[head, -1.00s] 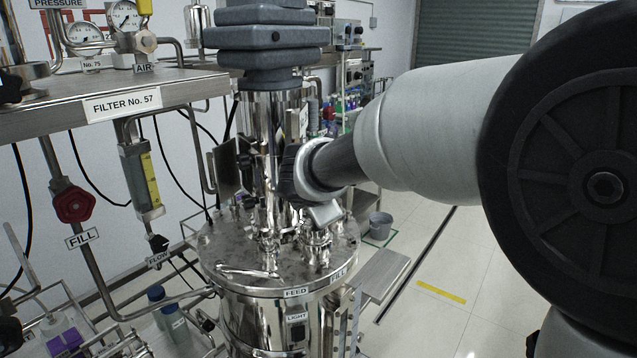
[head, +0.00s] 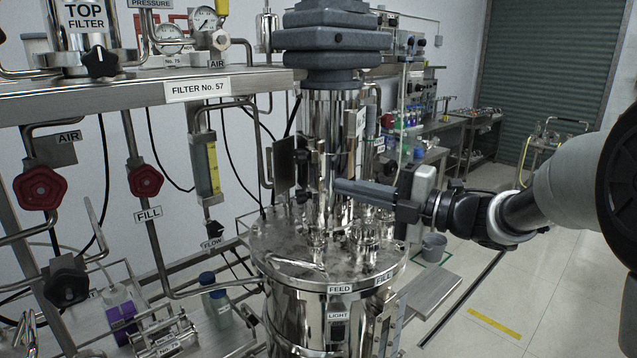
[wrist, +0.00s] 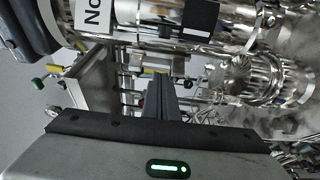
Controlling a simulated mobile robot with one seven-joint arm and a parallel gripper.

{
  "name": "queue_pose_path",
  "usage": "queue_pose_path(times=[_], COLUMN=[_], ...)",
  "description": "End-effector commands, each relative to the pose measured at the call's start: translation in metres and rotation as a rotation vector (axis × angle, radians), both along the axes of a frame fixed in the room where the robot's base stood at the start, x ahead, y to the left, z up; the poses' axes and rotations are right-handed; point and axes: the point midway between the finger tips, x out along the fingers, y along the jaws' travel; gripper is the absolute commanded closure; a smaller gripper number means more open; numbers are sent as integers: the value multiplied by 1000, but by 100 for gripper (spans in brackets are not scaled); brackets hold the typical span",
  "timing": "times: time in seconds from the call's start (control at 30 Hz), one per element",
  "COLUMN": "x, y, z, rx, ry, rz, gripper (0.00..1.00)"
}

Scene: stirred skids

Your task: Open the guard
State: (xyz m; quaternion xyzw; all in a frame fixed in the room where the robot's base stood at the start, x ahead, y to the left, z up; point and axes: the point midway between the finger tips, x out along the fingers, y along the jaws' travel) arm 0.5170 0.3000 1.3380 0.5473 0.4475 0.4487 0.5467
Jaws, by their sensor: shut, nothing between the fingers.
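A polished upright metal housing (head: 350,110) stands on the steel vessel lid, under a grey stepped motor block (head: 335,45). I take it to be the guard, though no label says so. Its lower front is partly behind my gripper. My gripper (head: 340,186) reaches in from the right, fingers together and empty, with the tips in front of the housing's lower part. I cannot tell whether they touch it. In the wrist view the shut fingers (wrist: 160,85) point toward shiny metalwork, with a polished cylinder (wrist: 145,12) across the top. Whether the guard is open is unclear.
The vessel lid (head: 285,260) carries several fittings and FEED and FILL labels. A dark plate (head: 284,171) stands left of the housing. A shelf labelled FILTER No. 57 (head: 197,89) and red valve knobs (head: 146,180) are at left. The floor (head: 530,310) at right is largely clear.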

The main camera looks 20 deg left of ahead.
Motion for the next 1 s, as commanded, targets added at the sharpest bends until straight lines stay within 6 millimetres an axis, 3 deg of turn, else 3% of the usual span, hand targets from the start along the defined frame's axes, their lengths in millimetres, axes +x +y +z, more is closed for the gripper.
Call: queue_pose_path(times=[0.4,0.6,0.8,1.0], x=[16,22,26,26], y=[84,115,129,130], z=[2,1,0,0], rx=[-1,-2,-2,-2], ry=[1,0,1,0], rz=[3,1,-1,-2], gripper=[100,100,100,100])
